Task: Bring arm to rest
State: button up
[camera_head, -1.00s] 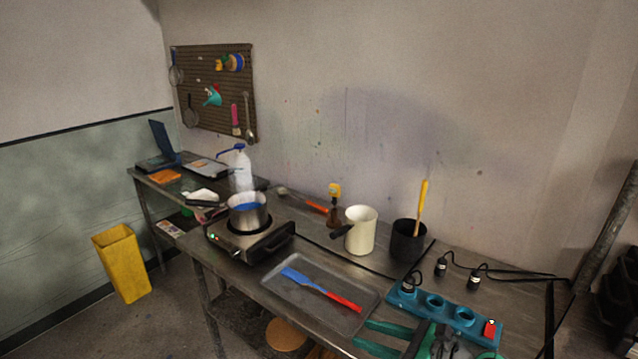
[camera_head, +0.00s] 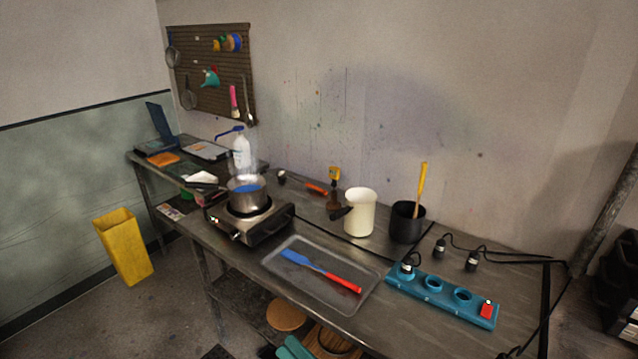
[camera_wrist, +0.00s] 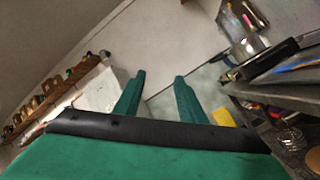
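My gripper (camera_wrist: 160,74) shows in the wrist view with two green fingers spread apart and nothing between them. In the head view only a green part of my arm (camera_head: 290,347) shows at the bottom edge, low in front of the bench. The rest of the arm is out of that view.
The metal bench (camera_head: 345,325) holds a hotplate (camera_head: 255,226) with a pot (camera_head: 247,199), a tray (camera_head: 300,296) with a blue-red spatula (camera_head: 322,272), a white jug (camera_head: 360,213), a black pot (camera_head: 406,226) and a teal power strip (camera_head: 435,292). A yellow bin (camera_head: 124,247) stands left.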

jog(key=s+d+f+n+h, duration=0.1)
jog(key=s+f+n+h, duration=0.4)
jog(key=s+n, duration=0.4)
jog(key=s+d+f+n+h, duration=0.2)
jog(key=s+f+n+h, duration=0.3)
jog(key=n, duration=0.9)
jog(key=s+d+f+n+h, duration=0.1)
jog(key=s+f+n+h, duration=0.4)
jog(key=s+n+h, duration=0.3)
jog(key=s+n, duration=0.3)
jog(key=s, duration=0.3)
jog(key=shift+d+n+t+h, duration=0.3)
jog(key=shift+d+h, duration=0.05)
jog(key=shift+h, duration=0.05)
jog(key=shift+s, duration=0.1)
jog(key=shift+c, duration=0.7)
